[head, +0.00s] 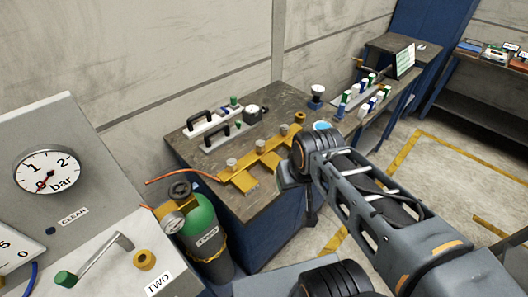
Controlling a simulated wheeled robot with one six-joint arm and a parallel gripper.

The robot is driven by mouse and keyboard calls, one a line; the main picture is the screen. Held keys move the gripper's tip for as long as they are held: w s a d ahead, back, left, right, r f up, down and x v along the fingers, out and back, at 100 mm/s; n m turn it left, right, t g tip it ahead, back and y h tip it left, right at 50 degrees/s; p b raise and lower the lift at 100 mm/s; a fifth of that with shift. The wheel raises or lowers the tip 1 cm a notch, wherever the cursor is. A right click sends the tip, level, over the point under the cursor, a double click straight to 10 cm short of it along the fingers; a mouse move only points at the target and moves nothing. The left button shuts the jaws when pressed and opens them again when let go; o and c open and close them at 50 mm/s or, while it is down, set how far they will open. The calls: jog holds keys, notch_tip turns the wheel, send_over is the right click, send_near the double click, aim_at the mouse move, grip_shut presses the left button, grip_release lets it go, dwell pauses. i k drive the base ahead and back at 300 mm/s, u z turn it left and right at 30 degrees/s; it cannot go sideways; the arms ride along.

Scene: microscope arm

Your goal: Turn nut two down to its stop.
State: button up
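A brass-coloured bar (247,178) lies along the front edge of the workbench. Several silver knob-like nuts stand on it: one at the left (231,164), one in the middle (260,146) and one towards the right (284,130). I cannot read numbers on them, so I cannot tell which is nut two. My gripper (287,178) is at the end of my dark arm, by the bar's right half and the bench's front edge. My wrist hides most of it, so its fingers and any contact with a nut cannot be made out.
A green gas cylinder (203,222) stands front left. A panel with a pressure gauge (47,171), a crank (95,258) and a "TWO" label (159,284) is at left. Floor at right is open.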

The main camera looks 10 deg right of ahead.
aim_at(260, 144)
jog(key=k, duration=0.5)
jog(key=z, duration=0.75)
jog(key=i, duration=0.85)
jog(key=u, duration=1.55)
